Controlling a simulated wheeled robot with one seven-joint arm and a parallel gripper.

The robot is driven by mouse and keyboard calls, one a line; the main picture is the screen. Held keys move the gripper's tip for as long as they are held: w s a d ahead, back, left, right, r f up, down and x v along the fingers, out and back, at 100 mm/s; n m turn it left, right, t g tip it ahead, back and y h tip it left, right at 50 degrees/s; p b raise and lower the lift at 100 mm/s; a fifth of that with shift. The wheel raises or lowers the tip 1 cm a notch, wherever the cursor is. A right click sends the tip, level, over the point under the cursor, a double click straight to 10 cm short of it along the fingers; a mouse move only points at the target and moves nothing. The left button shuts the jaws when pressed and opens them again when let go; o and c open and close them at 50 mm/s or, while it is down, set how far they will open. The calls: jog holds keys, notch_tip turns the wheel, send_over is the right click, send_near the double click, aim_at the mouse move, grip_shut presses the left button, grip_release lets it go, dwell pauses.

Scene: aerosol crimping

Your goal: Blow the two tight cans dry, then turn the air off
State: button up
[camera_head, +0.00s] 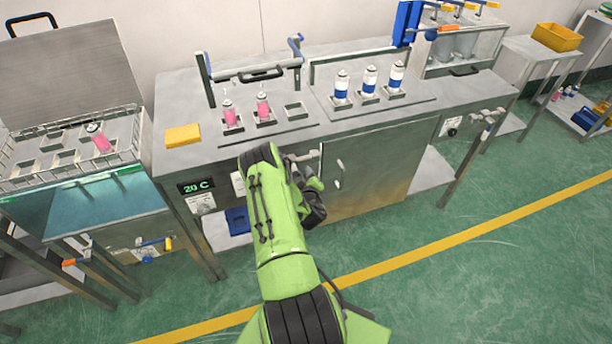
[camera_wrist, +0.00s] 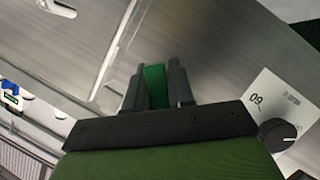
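Two pink cans with white tops stand upright on the bench's left plate, a left one (camera_head: 229,113) and a right one (camera_head: 263,107). Another pink can (camera_head: 99,138) leans in the wire basket. My gripper (camera_head: 312,190) is low at the bench front, largely hidden behind my arm. In the wrist view, a green block-like piece (camera_wrist: 155,84) shows between the dark fingers of my gripper (camera_wrist: 156,84). It fills the gap; I cannot tell whether they grip it. Whether it is the air valve's handle is unclear. Dampness on the cans is too small to see.
Several metal handles (camera_head: 338,174) stick out from the bench front. A dial (camera_wrist: 276,134) with a white label is right of my gripper. Three white-and-blue cans (camera_head: 370,82) stand on the right plate. A yellow sponge-like block (camera_head: 183,135) lies at the bench's left. The floor in front is clear.

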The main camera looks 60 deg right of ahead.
grip_shut()
jog(key=shift+s+d+r+n+g+h+b, duration=0.25)
jog(key=shift+n+b, duration=0.3)
jog(key=shift+b, duration=1.25)
jog(key=shift+s+d+r+n+g+h+b, duration=0.15)
jog(key=shift+r+n+h+b, duration=0.3)
jog(key=shift+b, duration=1.3)
jog(key=shift+f, duration=0.1)
jog(key=o, duration=0.5)
grip_release()
jog(key=shift+o, duration=0.2)
jog(key=shift+p, duration=0.85)
